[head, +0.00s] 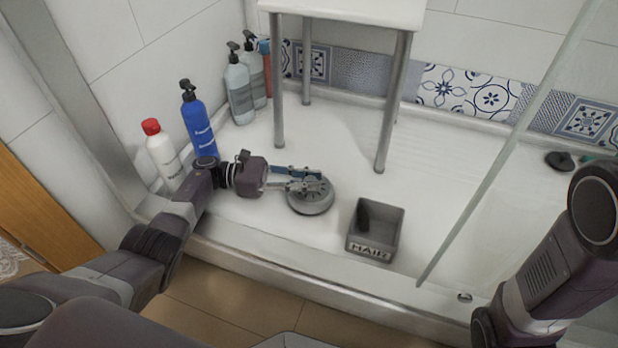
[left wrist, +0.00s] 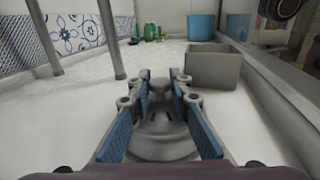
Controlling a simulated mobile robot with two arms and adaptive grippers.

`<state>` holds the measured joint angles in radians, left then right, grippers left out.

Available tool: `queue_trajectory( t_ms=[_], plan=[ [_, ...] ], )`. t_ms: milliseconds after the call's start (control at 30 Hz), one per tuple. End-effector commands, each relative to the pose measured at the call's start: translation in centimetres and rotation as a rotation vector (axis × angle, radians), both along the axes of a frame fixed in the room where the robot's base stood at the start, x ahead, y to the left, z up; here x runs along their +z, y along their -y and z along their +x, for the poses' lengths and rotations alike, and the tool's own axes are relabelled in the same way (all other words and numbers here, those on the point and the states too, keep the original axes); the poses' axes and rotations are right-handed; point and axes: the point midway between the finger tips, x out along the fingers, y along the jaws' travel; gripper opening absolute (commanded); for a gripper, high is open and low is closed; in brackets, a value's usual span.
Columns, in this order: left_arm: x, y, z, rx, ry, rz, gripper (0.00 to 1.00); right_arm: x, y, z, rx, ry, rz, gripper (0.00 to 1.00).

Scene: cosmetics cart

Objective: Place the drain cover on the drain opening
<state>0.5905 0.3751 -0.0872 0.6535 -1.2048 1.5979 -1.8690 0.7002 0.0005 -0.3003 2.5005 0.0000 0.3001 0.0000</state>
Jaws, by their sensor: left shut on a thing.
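The drain cover (head: 311,204) is a round grey metal disc low at the shower floor, in the middle of the head view. My left gripper (head: 308,178) reaches in from the left and is shut on the drain cover. In the left wrist view the cover (left wrist: 160,142) lies between the blue-padded fingers, with its raised knob between the fingertips. I cannot tell whether the cover touches the floor. No drain opening shows in either view; the cover and gripper may hide it. My right arm shows at the right, but its gripper is out of view.
A grey bin marked HAIR (head: 360,243) stands just right of the cover. A white stool (head: 389,105) stands behind. A blue bottle (head: 198,122) and a white bottle with red cap (head: 162,155) stand left. A glass panel (head: 500,155) rises at right.

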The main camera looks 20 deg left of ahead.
Motion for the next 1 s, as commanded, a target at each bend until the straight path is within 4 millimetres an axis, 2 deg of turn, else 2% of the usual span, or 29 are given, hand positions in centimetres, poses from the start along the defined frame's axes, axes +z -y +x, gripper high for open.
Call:
queue_trajectory(
  t_ms=[167, 200, 367, 767, 1000],
  plan=[
    [-0.3, 0.0, 0.1, 0.0, 0.001, -0.002, 0.0, 0.0, 0.0, 0.0, 0.0, 0.0, 0.0, 0.36],
    [-0.3, 0.0, 0.1, 0.0, 0.002, -0.001, 0.2, 0.0, 0.0, 0.0, 0.0, 0.0, 0.0, 0.36],
    [-0.3, 0.0, 0.0, 0.0, 0.001, -0.001, 0.38, 0.0, 0.0, 0.0, 0.0, 0.0, 0.0, 0.36],
    [-0.1, -0.1, 0.0, 0.0, 0.0, 0.001, 0.39, 0.1, 0.0, -0.1, 0.0, 0.0, 0.002, 0.36],
    [2.1, 0.0, -0.1, -0.001, 0.004, 0.002, 0.39, 0.0, 0.0, -0.1, 0.001, 0.001, 0.001, 0.36]
  ],
)
